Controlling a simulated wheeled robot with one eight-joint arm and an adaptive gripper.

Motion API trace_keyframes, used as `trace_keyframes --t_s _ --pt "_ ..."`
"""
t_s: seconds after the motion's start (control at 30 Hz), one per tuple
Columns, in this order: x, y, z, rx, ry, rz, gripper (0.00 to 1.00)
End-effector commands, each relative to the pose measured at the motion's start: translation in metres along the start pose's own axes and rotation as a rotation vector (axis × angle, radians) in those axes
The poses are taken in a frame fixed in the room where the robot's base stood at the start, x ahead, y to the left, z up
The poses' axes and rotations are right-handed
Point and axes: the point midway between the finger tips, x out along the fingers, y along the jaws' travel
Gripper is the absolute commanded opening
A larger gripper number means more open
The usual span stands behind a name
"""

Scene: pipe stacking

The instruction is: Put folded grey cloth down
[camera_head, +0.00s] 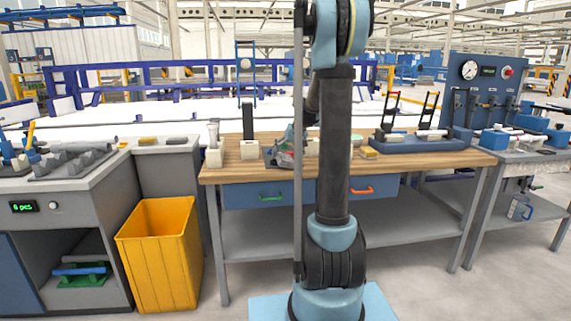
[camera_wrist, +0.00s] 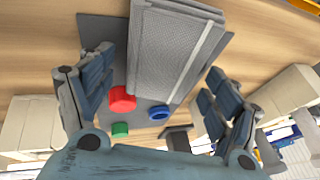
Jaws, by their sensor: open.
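In the wrist view the folded grey cloth (camera_wrist: 172,50) shows as a grey, finely textured slab with layered edges. It lies over a darker grey mat (camera_wrist: 92,28) on the wooden bench. My gripper (camera_wrist: 160,72) is open, with one finger on each side of the cloth and a visible gap at both sides. Whether the cloth lies flat on the mat is hard to tell. In the head view my gripper (camera_head: 287,145) is low over the bench, largely hidden behind my arm; the cloth cannot be made out there.
A red cap (camera_wrist: 122,99), a green piece (camera_wrist: 120,130) and a blue ring (camera_wrist: 160,113) sit beside the cloth. The wooden bench (camera_head: 230,175) carries a pipe rack (camera_head: 425,143) at right. A yellow bin (camera_head: 160,255) stands at left.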

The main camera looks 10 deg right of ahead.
Motion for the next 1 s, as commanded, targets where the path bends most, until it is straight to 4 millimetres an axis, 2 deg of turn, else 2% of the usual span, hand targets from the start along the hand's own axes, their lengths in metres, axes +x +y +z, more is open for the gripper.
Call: trace_keyframes --t_s 0.8,0.83,1.0 --pt "0.0042 0.0015 0.0018 0.000 0.000 0.000 0.82" --pt "0.0042 0.0015 0.0018 0.000 0.000 0.000 0.79" --pt "0.0043 0.0014 0.0018 0.000 0.000 0.000 0.41"
